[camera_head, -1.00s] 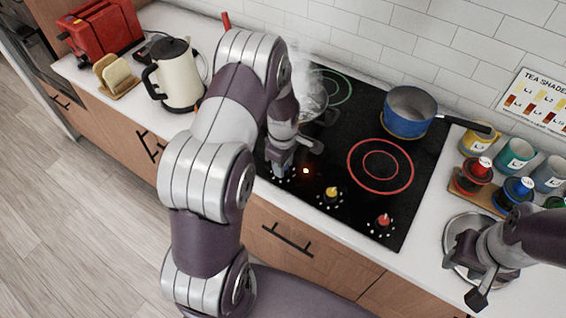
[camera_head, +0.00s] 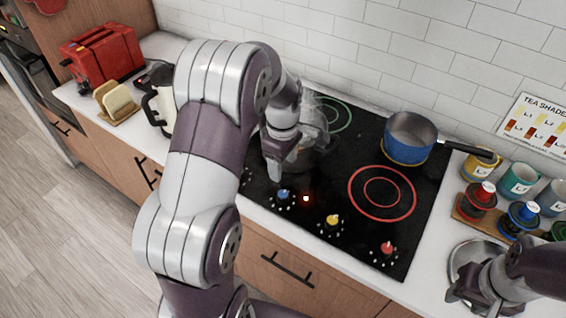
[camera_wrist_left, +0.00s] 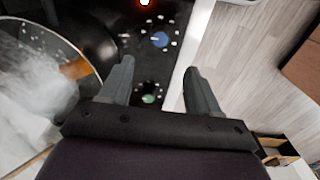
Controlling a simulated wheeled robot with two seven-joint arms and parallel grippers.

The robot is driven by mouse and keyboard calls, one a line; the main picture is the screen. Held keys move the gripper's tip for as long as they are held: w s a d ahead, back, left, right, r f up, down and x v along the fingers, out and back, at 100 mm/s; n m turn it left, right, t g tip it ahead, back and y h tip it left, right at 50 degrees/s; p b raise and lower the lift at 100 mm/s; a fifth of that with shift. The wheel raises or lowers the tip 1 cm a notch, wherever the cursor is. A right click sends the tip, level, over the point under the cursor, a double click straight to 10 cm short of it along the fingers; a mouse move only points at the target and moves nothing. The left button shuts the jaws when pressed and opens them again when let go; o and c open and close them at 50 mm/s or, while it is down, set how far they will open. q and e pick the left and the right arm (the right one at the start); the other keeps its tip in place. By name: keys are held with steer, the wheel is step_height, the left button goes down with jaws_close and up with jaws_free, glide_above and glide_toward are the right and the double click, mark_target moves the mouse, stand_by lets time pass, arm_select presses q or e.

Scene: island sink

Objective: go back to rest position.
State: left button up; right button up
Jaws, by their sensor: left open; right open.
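My left gripper (camera_head: 278,168) is above the front left of the black cooktop, close to the blue knob (camera_head: 283,194). In the left wrist view its two fingers (camera_wrist_left: 158,85) are spread with nothing between them; the blue knob (camera_wrist_left: 160,40) and a green knob (camera_wrist_left: 149,99) show beyond. My right gripper (camera_head: 478,298) is at the lower right, over a round metal plate (camera_head: 462,256). Its fingertips are partly hidden in the head view, and I see nothing held in it.
A steaming pan (camera_wrist_left: 75,52) is close beside my left gripper. A blue pot (camera_head: 410,138) stands at the back right of the cooktop (camera_head: 330,180). Cups (camera_head: 519,179) and colored-lid jars (camera_head: 480,197) stand on the right. A kettle (camera_head: 158,110), toast rack (camera_head: 118,102) and red toaster (camera_head: 102,56) are left.

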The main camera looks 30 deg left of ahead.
arm_select(q)
steer(key=shift+r, duration=0.5)
steer(key=s+d+m+t, duration=0.1)
steer(key=s+d+m, duration=0.7)
steer(key=s+m, duration=0.5)
steer(key=m, duration=0.4)
steer(key=shift+s+d+r, duration=0.15)
steer(key=shift+s, duration=0.15)
stand_by(0.9)
